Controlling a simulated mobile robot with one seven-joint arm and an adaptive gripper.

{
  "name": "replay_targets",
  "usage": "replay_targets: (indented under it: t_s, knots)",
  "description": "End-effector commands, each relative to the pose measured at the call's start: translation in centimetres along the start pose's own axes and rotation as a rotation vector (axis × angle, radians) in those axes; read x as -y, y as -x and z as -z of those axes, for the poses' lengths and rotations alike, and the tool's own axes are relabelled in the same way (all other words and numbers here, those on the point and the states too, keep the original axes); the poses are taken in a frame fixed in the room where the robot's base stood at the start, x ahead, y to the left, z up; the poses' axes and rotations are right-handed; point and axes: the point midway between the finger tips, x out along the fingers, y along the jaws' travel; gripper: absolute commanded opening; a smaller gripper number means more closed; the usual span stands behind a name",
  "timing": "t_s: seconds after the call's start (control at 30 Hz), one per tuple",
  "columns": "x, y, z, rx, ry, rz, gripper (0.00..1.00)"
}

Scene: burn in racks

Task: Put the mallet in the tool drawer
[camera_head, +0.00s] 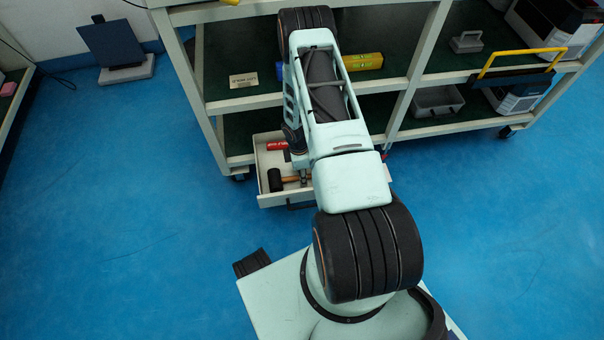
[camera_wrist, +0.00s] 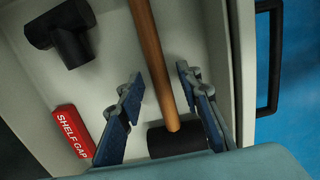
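The mallet, with a black head (camera_head: 275,180) and a wooden handle (camera_head: 291,179), lies inside the pulled-out tool drawer (camera_head: 271,201) low on the rack. In the wrist view, its handle (camera_wrist: 153,55) runs from the top edge down to the black head (camera_wrist: 176,141), over the pale drawer floor (camera_wrist: 110,65). My gripper (camera_wrist: 160,82) is open, with its blue-padded fingers on either side of the handle and a visible gap on both sides. In the head view, my arm hides most of the gripper and the right part of the drawer.
The drawer also holds a red "SHELF GAP" block (camera_wrist: 74,131) and a black T-shaped piece (camera_wrist: 62,36). The drawer's dark pull (camera_wrist: 270,55) is at its front. Above is a rack shelf (camera_head: 235,106) with a yellow level (camera_head: 363,62). Blue floor (camera_head: 130,220) is clear at left.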

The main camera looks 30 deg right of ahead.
Motion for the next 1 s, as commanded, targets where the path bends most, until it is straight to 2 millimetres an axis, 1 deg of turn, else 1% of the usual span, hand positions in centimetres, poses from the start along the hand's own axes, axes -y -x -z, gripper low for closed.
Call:
replay_targets:
  t_s: [0.07,0.17,0.4,0.5,0.6,0.7,0.8,1.0]
  knots:
    - [0.0,0.3,0.0,0.0,0.0,0.0,0.32]
    - [-0.1,1.6,0.0,0.0,0.0,-0.001,0.32]
    - [-0.1,6.8,0.0,-0.001,-0.001,-0.002,0.32]
    - [-0.1,8.8,-0.1,0.0,-0.001,-0.001,0.32]
    - [-0.1,10.4,0.0,0.0,-0.001,-0.001,0.32]
    - [-0.1,11.5,0.0,-0.001,-0.001,-0.001,0.32]
    - [0.0,12.1,0.0,0.0,0.0,-0.001,0.32]
    - [0.0,12.2,0.0,0.0,0.0,0.0,0.32]
